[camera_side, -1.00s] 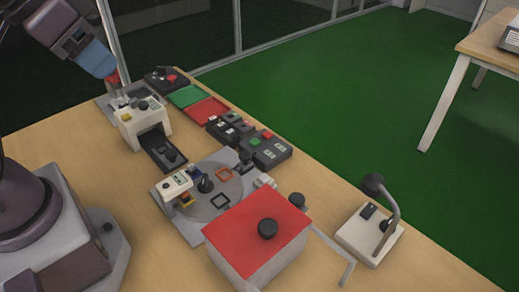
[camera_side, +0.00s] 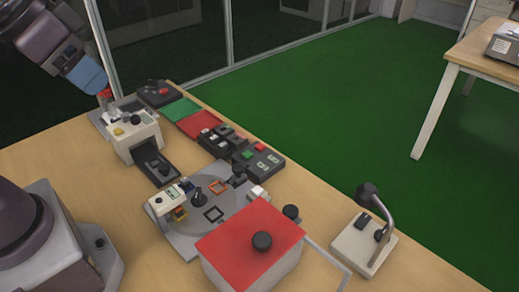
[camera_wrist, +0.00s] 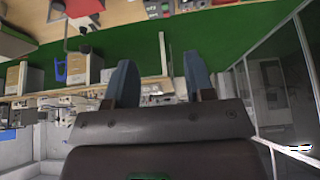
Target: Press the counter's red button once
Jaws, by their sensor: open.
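A dark box (camera_side: 262,163) with a green and a red button and two pale display patches sits right of the table's middle; its red button (camera_side: 260,150) shows clearly. Another dark box (camera_side: 158,93) at the back has a small red button too, and I cannot tell for sure which is the counter. My gripper (camera_side: 104,93) is at the upper left, above the table's back left end, well away from the box with the displays. In the wrist view my gripper (camera_wrist: 160,78) has its two blue-grey fingers apart with nothing between them.
A white device (camera_side: 136,128) stands just in front of my gripper. Green (camera_side: 181,110) and red (camera_side: 199,124) trays lie behind it. A round-dial station (camera_side: 205,205), a red-topped box (camera_side: 250,230) and a lamp-like stand (camera_side: 362,245) fill the front right. Bare tabletop (camera_side: 70,170) is at left.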

